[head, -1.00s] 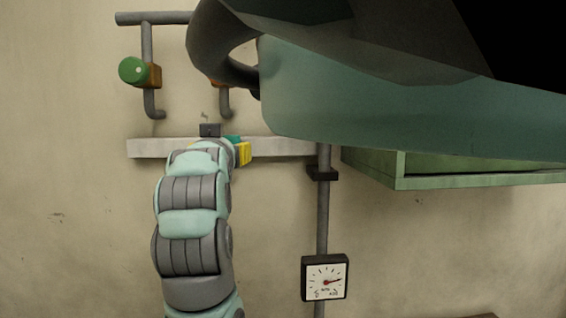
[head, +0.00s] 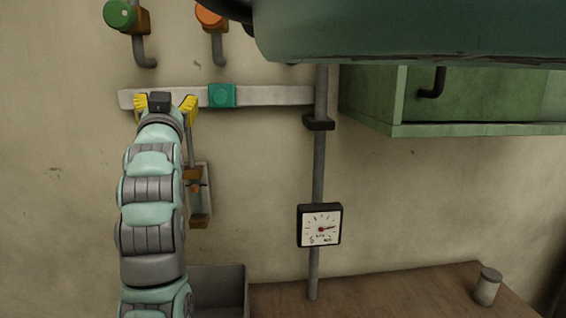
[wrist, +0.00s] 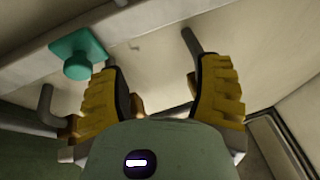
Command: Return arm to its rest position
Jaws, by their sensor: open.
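My gripper (head: 165,104) is raised in front of the wall, at the left end of a pale horizontal rail (head: 275,96) in the head view. Its yellow fingers are spread apart, and nothing shows between them. In the wrist view the open yellow fingers of my gripper (wrist: 160,95) frame a patch of bare wall and part of a grey rod. A teal square piece with a round knob (head: 222,95) is on the rail, right of my gripper and apart from it. It also shows at the upper left in the wrist view (wrist: 78,58).
A green valve knob (head: 120,14) and an orange one (head: 210,16) are above the rail. A vertical pipe (head: 318,180) carries a gauge (head: 320,225). A green cabinet (head: 375,98) juts out right. Below are a grey bin (head: 222,285), a wooden table (head: 400,290) and a can (head: 487,287).

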